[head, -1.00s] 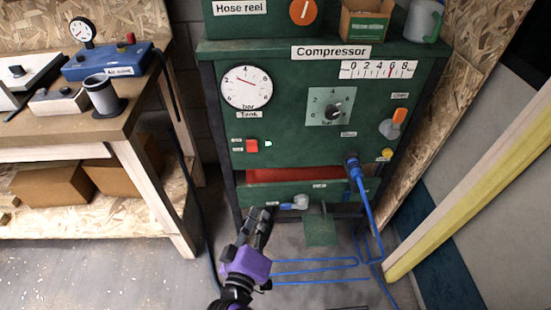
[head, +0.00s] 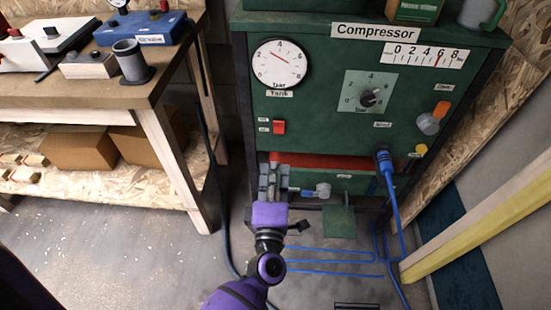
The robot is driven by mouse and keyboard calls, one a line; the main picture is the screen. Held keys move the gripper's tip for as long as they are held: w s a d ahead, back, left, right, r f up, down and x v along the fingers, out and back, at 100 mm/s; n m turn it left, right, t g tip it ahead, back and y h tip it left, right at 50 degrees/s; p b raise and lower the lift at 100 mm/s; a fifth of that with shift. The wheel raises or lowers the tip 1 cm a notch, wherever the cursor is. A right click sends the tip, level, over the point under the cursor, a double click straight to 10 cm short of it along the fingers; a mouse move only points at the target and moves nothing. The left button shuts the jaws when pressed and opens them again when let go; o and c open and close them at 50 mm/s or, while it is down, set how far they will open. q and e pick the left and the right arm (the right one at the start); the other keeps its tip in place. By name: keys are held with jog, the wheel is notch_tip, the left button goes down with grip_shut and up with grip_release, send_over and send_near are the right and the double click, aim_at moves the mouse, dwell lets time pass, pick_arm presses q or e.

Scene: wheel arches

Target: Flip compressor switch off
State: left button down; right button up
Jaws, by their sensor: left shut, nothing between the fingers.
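The green compressor panel (head: 325,100) stands ahead, under a white "Compressor" sign (head: 375,31). A small red switch (head: 279,127) is on its left part, below the tank gauge (head: 279,64), with two small labels to its left. The labels are too small to read, and I cannot tell the switch's position. My left gripper (head: 272,163) is shut and empty. It is below the switch, in front of the red strip, with its fingers pointing toward the panel. A gap shows between fingertips and switch in the picture. My right gripper is not in view.
A regulator knob (head: 367,97), an orange-handled valve (head: 432,118) and a plugged blue hose (head: 391,200) are to the right on the panel. A grey-handled drain valve (head: 322,190) is close beside my gripper. A workbench (head: 165,80) stands left.

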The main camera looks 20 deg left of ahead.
aim_at(278, 125)
pick_arm(q)
jog(key=x, duration=1.2)
jog(key=shift+w, duration=0.2)
jog(key=shift+w+a+r+p, duration=0.15)
jog(key=shift+w+r+p, duration=0.2)
jog(key=shift+p, duration=0.2)
jog(key=shift+f, duration=0.1)
